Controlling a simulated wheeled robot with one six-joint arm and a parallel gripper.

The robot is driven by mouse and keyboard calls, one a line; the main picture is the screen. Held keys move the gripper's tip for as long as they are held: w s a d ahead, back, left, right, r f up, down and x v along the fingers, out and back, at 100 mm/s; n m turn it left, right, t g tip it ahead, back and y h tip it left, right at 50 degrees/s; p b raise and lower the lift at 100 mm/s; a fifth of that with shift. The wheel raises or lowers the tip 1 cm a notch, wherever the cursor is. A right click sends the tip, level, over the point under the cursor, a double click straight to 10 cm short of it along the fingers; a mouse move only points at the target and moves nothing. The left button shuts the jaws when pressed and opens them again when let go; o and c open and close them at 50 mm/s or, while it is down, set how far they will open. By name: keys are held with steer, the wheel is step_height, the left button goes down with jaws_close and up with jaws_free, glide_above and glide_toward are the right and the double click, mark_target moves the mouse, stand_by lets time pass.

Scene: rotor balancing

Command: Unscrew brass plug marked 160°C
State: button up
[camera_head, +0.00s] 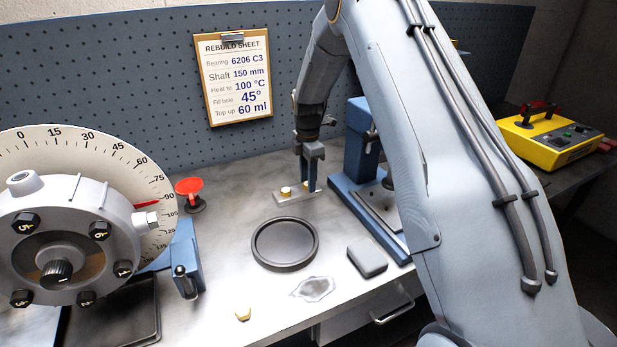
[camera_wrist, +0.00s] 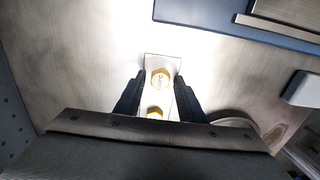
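A small metal block (camera_head: 296,198) holds brass hex plugs on the bench. One brass plug (camera_head: 286,190) stands at its left. In the wrist view one plug (camera_wrist: 160,78) has a marking too small to read, and a second plug (camera_wrist: 154,112) is partly hidden by my gripper body. My gripper (camera_head: 310,186) points down at the right part of the block. In the wrist view my gripper (camera_wrist: 159,80) has its fingers apart, one on each side of the block, with a plug between them. I cannot tell whether they touch it. No 160°C marking is legible.
A loose brass piece (camera_head: 243,314) lies near the bench's front edge. A dark round tray (camera_head: 256,257), a grey block (camera_head: 367,256) and a blue press (camera_head: 362,140) stand nearby. A rotor with a dial (camera_head: 110,235) fills the left. A yellow box (camera_head: 550,137) sits far right.

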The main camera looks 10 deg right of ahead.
steer(key=shift+c, duration=0.4)
steer(key=c, duration=0.8)
steer(key=n, duration=1)
steer(key=shift+n, duration=1.3)
steer(key=o, duration=1.1)
